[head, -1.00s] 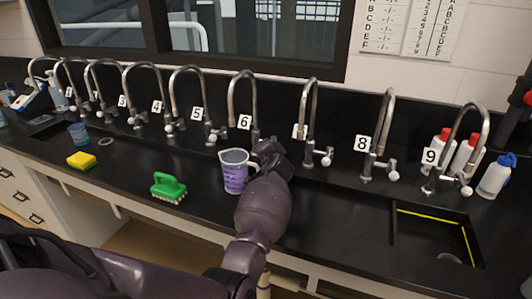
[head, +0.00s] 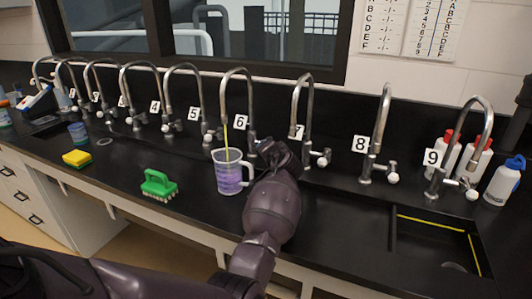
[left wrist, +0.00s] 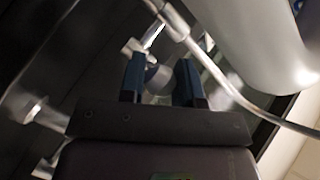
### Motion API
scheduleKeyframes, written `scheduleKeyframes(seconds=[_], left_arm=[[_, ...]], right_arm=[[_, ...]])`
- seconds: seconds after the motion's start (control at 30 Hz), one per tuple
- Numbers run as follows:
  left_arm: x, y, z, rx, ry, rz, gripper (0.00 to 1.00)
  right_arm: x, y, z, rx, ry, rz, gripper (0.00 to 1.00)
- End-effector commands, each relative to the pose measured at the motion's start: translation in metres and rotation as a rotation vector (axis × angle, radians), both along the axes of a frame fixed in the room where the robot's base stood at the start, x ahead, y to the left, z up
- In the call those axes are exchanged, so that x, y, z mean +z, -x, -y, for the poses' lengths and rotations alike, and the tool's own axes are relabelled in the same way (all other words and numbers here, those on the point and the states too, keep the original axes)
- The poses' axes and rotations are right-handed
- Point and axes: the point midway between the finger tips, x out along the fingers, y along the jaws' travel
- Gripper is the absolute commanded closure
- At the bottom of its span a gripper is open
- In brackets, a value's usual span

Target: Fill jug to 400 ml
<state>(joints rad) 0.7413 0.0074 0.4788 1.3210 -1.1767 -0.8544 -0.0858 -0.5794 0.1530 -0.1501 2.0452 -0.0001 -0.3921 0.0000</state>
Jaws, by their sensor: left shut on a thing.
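A clear jug (head: 229,172) with a handle stands upright on the black bench, under the spout of tap 6 (head: 238,72). Purple shows in its lower part; I cannot read the level against the marks. A thin yellow stream (head: 225,138) runs from tap 6 into the jug. My left gripper (head: 275,150) is at the base of tap 6, right of the jug, and hides the tap's knob in the head view. In the left wrist view, the fingers of my left gripper (left wrist: 162,80) are on either side of the pale knob (left wrist: 158,77). My right gripper is not in view.
Tap 7 (head: 301,100) and tap 8 (head: 381,120) stand to the right. A green brush (head: 158,184), a yellow sponge (head: 77,158) and a blue cup (head: 78,133) lie to the left. A sink (head: 435,241) is at the right. White bottles (head: 503,182) stand behind it.

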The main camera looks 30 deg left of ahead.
Motion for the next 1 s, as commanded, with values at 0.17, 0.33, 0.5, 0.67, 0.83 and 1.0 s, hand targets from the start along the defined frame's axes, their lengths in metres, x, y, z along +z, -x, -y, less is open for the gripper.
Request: scheduleKeyframes(seconds=[0.17, 0.33, 0.5, 0.67, 0.83, 1.0], left_arm=[[0.0022, -0.0003, -0.0002, -0.002, -0.001, 0.003, 1.00], [0.0015, -0.0001, -0.0002, -0.001, 0.000, 0.002, 0.45], [0.0007, 0.0000, 0.0000, -0.001, 0.000, 0.000, 0.44], [0.0005, 0.0001, -0.0001, -0.001, 0.000, 0.000, 0.44], [0.0014, 0.0005, -0.0009, -0.001, 0.000, 0.000, 0.44], [0.0034, 0.0013, -0.0027, -0.002, 0.000, 0.001, 0.44]], right_arm=[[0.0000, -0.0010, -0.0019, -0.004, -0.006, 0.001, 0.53], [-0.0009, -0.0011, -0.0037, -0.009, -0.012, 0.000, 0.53], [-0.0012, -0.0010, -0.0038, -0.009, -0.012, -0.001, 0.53], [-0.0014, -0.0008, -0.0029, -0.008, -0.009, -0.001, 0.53], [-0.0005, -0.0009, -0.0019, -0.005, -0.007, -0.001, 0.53], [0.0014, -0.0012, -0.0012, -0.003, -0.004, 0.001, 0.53]])
